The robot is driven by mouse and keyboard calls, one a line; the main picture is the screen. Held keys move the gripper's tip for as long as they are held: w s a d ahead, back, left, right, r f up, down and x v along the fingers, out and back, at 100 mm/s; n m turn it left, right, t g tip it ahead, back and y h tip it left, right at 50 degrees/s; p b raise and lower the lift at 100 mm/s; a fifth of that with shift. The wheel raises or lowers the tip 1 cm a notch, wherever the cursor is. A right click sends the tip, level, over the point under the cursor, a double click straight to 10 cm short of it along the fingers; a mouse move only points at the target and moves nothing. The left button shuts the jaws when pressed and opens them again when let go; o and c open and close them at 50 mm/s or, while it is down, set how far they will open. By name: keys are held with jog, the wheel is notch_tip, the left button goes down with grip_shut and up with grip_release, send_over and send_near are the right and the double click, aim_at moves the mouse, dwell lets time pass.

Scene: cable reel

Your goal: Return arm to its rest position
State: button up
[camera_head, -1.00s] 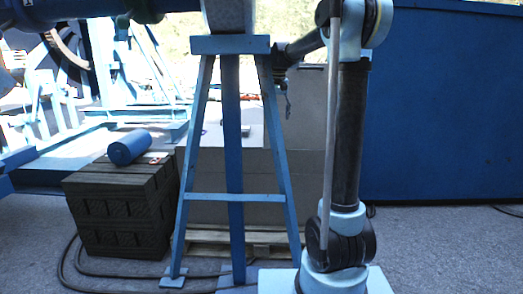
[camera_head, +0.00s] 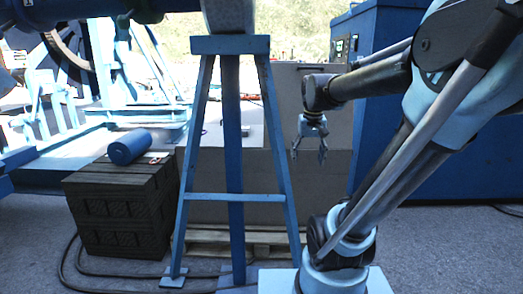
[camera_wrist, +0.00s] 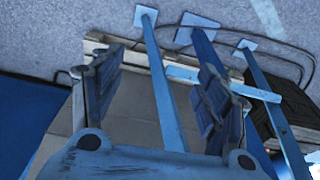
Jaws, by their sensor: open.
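My gripper (camera_head: 310,148) hangs at the end of my arm in the head view, to the right of the blue trestle stand (camera_head: 232,195). Its fingers point down and are spread apart with nothing between them. In the wrist view my gripper (camera_wrist: 160,95) also shows open and empty, with the stand's legs (camera_wrist: 160,85) and the floor beyond it. My arm is bent, with its elbow at the upper right of the head view.
A dark slatted crate (camera_head: 118,210) with a blue cylinder (camera_head: 129,147) on top stands left of the trestle. A grey box (camera_head: 325,190) on a wooden pallet (camera_head: 215,240) is behind it. A blue cabinet (camera_head: 385,40) stands at right. Black cables (camera_head: 68,265) lie on the floor.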

jog(key=s+d+f, duration=0.2)
jog(key=s+f, duration=1.2)
jog(key=shift+s+d+f, duration=0.15)
jog(key=shift+d, duration=0.15)
jog(key=shift+w+f, duration=0.2)
jog(key=shift+w, duration=0.3)
